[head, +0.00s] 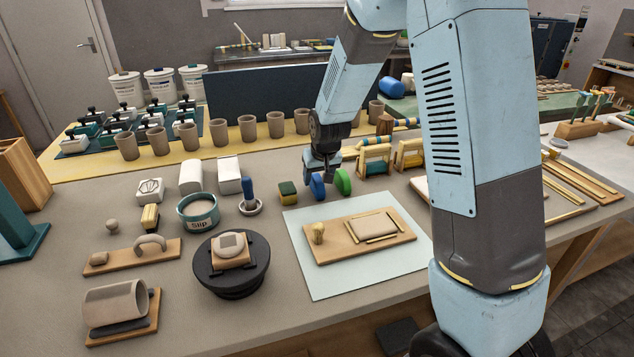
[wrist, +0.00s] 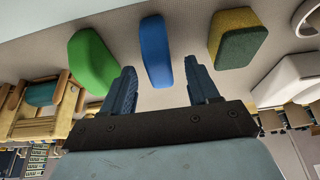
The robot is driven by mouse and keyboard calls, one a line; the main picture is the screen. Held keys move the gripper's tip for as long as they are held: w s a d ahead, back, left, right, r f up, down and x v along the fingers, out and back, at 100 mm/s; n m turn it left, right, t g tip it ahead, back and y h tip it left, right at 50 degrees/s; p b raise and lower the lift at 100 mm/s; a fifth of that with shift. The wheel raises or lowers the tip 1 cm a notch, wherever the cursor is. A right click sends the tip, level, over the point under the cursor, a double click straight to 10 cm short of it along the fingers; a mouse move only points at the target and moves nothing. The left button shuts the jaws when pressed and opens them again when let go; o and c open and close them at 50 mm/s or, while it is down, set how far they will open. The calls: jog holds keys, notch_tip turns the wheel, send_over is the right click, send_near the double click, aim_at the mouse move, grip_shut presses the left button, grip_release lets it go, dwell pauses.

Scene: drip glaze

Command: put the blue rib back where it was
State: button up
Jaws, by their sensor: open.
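The blue rib (head: 318,187) stands on edge on the grey-brown table, between a green rib (head: 343,182) and a green-and-yellow sponge block (head: 287,194). My gripper (head: 322,172) is open and empty, low over the blue rib. In the wrist view the blue rib (wrist: 155,50) shows in the gap between my two fingertips (wrist: 160,68), apart from both. The green rib (wrist: 92,62) is outside one finger and the sponge (wrist: 236,38) outside the other. I cannot tell how far down the fingers reach beside the rib.
Wooden stands (head: 375,160) are right of the green rib. A pale mat (head: 300,222) with a board (head: 340,243) lies in front. A brush pot (head: 250,206) and slip tub (head: 198,212) are to the left. Clay cups (head: 248,128) line the back.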

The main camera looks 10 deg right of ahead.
jog(key=s+d+r+m, duration=0.1)
jog(key=s+d+r, duration=0.4)
jog(key=s+r, duration=0.4)
jog(key=s+d+r, duration=0.5)
jog(key=s+r, duration=0.2)
jog(key=r, duration=0.4)
jog(key=s+d+r, duration=0.2)
jog(key=s, duration=0.6)
jog(key=s+d+r+m+t+h, duration=0.1)
jog(key=s+d+r, duration=0.1)
jog(key=s, duration=0.6)
jog(key=shift+s+d+r, duration=0.25)
jog(key=shift+s, duration=0.05)
